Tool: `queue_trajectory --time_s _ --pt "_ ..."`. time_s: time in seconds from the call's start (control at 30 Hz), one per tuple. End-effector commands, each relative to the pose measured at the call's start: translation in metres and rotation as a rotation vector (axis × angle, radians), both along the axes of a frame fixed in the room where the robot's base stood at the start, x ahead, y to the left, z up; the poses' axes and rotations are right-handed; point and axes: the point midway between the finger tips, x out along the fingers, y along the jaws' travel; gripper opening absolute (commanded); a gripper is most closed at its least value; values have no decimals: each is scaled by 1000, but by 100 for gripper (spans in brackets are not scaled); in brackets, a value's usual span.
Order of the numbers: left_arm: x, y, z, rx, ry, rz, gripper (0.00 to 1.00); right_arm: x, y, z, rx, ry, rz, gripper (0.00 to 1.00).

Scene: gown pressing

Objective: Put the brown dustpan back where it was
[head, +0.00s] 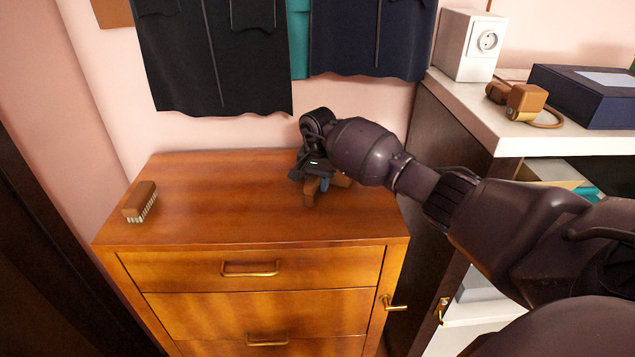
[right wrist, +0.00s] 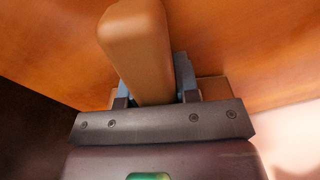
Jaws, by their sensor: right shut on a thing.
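The brown dustpan (head: 311,190) is at the right part of the wooden cabinet's top (head: 220,190), mostly hidden behind my right gripper (head: 317,184). In the right wrist view its brown handle (right wrist: 138,45) runs between the two fingers of my right gripper (right wrist: 155,95). The gripper is shut on the handle. The dustpan is at or just above the cabinet top; I cannot tell whether it touches. My left gripper is not in view.
A brown brush (head: 140,201) lies at the left of the cabinet top. Dark gowns (head: 215,55) hang behind. A white shelf (head: 470,120) at the right holds a white box (head: 468,45), a dark blue box (head: 585,95) and a brown corded object (head: 526,101). The cabinet top's middle is clear.

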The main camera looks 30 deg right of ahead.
Motion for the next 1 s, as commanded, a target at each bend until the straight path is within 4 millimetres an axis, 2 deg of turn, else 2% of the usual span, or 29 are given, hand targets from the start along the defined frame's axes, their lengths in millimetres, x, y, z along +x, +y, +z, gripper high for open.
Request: queue_trajectory --time_s 0.1,0.13,0.3,0.67,0.77,1.0 --pt "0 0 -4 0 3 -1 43 0 0 -4 -1 2 0 4" --pt "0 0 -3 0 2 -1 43 0 0 -5 -1 2 0 31" --pt "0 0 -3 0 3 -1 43 0 0 -3 -1 1 0 55" --pt "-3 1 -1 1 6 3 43 0 1 3 1 -2 0 55" --pt "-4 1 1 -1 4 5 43 1 0 16 -1 -5 0 55" --pt "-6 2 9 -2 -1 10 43 0 -1 63 -3 -6 -1 55"
